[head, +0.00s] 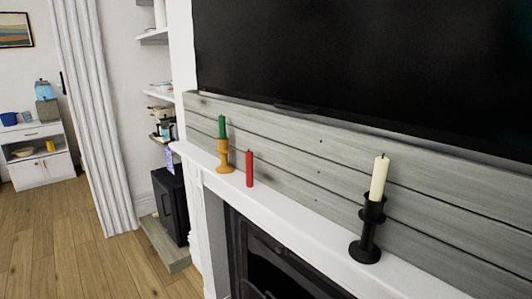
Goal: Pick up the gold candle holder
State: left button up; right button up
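The gold candle holder (224,158) stands upright on the white mantel, toward its left end. A green candle (222,127) is upright in its top. A red candle (249,169) stands on the mantel just to its right, without a holder, and looks a little apart from it. Neither of my grippers is in the head view.
A black candle holder (368,230) with a cream candle (379,178) stands farther right on the mantel (310,228). A grey plank panel (300,145) and a large dark TV (370,60) are behind. The wooden floor (85,255) at left is clear.

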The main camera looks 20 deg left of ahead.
aim_at(224, 168)
jog(key=i+j+z, duration=0.1)
jog(key=j+z, duration=0.55)
jog(key=j, duration=0.2)
jog(key=j+z, duration=0.3)
jog(key=j, duration=0.6)
jog(key=j+z, duration=0.1)
jog(key=j, duration=2.15)
